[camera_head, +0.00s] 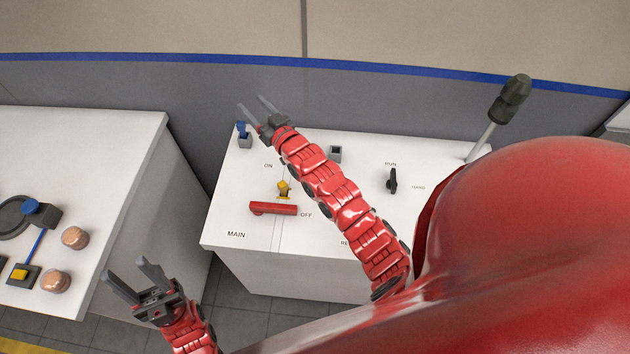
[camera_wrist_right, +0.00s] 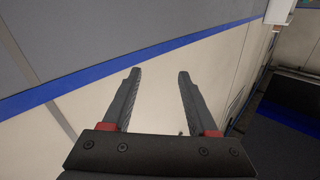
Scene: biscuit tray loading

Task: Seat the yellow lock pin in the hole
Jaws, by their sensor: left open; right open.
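A small yellow piece (camera_head: 283,187), which looks like the lock pin, stands on the white panel top just behind the red handle (camera_head: 273,208). I cannot tell whether it sits in a hole; no empty hole is clear. My right gripper (camera_head: 251,101) is open and empty, above the panel's back left corner near a small blue-topped grey block (camera_head: 243,136). In the right wrist view its fingers (camera_wrist_right: 157,95) are apart with only wall beyond. My left gripper (camera_head: 124,269) is open and empty, low in front of the gap between the two white tables, away from the yellow piece.
The white panel (camera_head: 232,210) also holds a grey socket block (camera_head: 335,154), a black switch (camera_head: 392,180) and a dark-green-handled lever (camera_head: 511,97). The left table (camera_head: 120,135) carries a blue-knobbed device (camera_head: 30,208), a yellow button block (camera_head: 20,273) and copper discs (camera_head: 75,238). My right arm crosses the panel.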

